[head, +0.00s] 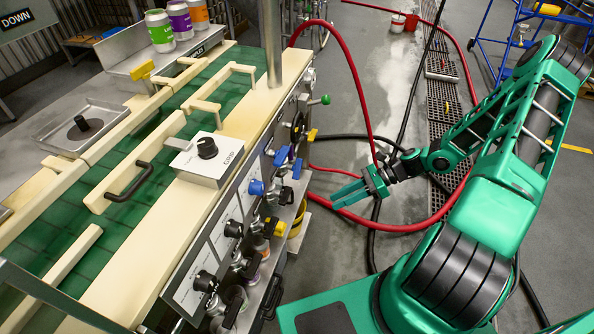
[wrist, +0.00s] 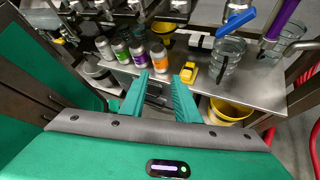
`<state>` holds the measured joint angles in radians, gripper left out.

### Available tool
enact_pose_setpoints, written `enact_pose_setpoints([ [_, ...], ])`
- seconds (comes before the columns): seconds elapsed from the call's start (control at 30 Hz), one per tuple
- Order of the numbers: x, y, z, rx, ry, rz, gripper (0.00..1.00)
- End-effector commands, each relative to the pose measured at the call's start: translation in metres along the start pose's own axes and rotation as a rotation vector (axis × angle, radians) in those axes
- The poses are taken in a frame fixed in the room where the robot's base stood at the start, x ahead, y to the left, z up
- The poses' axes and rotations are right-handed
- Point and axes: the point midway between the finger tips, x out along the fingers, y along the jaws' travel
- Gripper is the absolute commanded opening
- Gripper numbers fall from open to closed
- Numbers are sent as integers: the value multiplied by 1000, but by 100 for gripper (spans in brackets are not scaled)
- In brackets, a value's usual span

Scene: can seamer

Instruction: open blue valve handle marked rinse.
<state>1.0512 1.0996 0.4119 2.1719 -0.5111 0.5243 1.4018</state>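In the wrist view a blue handle (wrist: 236,22) shows at the upper right, tilted, above a clear jar. My gripper (head: 335,197) is to the right of the panel, apart from the handles, over the floor. Its two green fingers (wrist: 160,77) are spread with nothing between them.
A steel shelf (wrist: 262,93) below the valves holds several cans, a yellow object (wrist: 188,72) and clear jars (wrist: 227,60). A yellow bucket (wrist: 230,108) stands lower. Red hose (head: 360,95) and black hoses run over the floor around my arm. The floor right of the machine is otherwise fairly open.

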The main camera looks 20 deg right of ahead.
Motion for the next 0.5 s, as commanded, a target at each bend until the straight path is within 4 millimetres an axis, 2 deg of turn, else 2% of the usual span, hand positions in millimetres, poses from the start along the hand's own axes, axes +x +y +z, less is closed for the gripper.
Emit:
enact_pose_setpoints([
  [0.03,8,-6,1,51,-64,-16,29],
  [0.2,24,-34,14,225,-281,-78,29],
  [0.5,22,-78,35,471,-614,-146,29],
])
